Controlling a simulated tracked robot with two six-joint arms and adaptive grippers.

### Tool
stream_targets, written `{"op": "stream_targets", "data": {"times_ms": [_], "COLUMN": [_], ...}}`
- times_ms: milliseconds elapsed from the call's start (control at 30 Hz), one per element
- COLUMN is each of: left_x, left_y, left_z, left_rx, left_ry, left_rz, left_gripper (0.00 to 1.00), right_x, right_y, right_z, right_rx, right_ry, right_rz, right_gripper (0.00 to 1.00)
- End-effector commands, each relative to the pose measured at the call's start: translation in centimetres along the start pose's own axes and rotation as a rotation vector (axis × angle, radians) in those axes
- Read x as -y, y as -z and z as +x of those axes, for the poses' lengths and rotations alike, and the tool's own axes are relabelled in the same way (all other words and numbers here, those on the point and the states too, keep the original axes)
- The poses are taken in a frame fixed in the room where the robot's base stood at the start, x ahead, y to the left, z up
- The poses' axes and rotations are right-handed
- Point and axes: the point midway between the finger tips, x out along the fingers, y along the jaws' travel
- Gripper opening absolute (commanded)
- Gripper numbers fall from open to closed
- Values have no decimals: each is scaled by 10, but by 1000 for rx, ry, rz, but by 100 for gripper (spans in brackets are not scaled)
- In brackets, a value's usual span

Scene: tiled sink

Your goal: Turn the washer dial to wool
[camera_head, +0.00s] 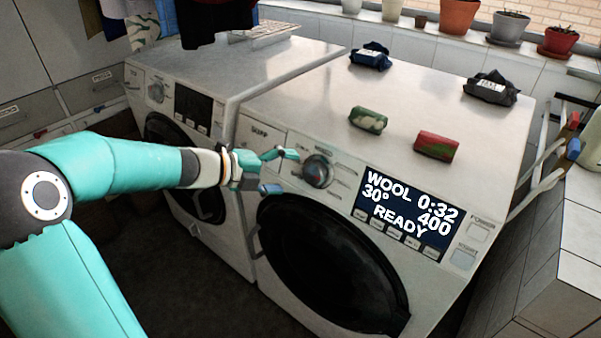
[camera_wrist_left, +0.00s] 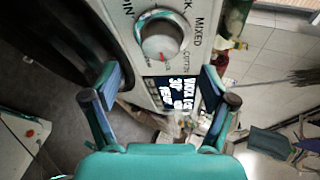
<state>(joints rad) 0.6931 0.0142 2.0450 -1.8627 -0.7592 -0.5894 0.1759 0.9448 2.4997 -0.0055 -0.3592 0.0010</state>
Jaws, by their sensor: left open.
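The washer dial (camera_head: 318,171) is a round grey knob on the front panel of the nearer washer (camera_head: 290,115). In the left wrist view the dial (camera_wrist_left: 161,38) shows a red mark at its lower edge, with printed words around it such as MIXED and COTTON. The display (camera_head: 410,210) reads WOOL, 30°, 0:32, 400 and READY. My left gripper (camera_head: 281,171) is just left of the dial, apart from it. In the left wrist view its two fingers (camera_wrist_left: 160,88) are spread, with nothing between them. My right gripper is not in view.
A second washer (camera_head: 185,100) stands at the left. Several rolled cloth bundles, among them a green one (camera_head: 368,120) and a red one (camera_head: 437,147), lie on the nearer washer's top. Potted plants (camera_head: 509,27) line the sill. A dark round door (camera_head: 330,262) is below the dial.

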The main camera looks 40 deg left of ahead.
Motion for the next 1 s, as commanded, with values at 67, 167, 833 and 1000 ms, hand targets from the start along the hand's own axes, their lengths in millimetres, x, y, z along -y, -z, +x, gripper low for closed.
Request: {"op": "stream_targets", "data": {"times_ms": [67,167,833,1000], "left_x": [0,-1,-1,-1], "left_y": [-1,-1,1,1], "left_z": [-16,-30,-44,-44], "left_rx": [4,3,-2,-2], "left_ry": [-1,-1,-2,-2], "left_rz": [1,0,-1,0], "left_gripper": [84,84,84,84], "right_x": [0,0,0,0], "right_y": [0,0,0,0], "right_z": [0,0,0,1], "right_rx": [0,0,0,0], "right_ry": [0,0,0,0], "right_rz": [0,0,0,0], "right_gripper": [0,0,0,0]}}
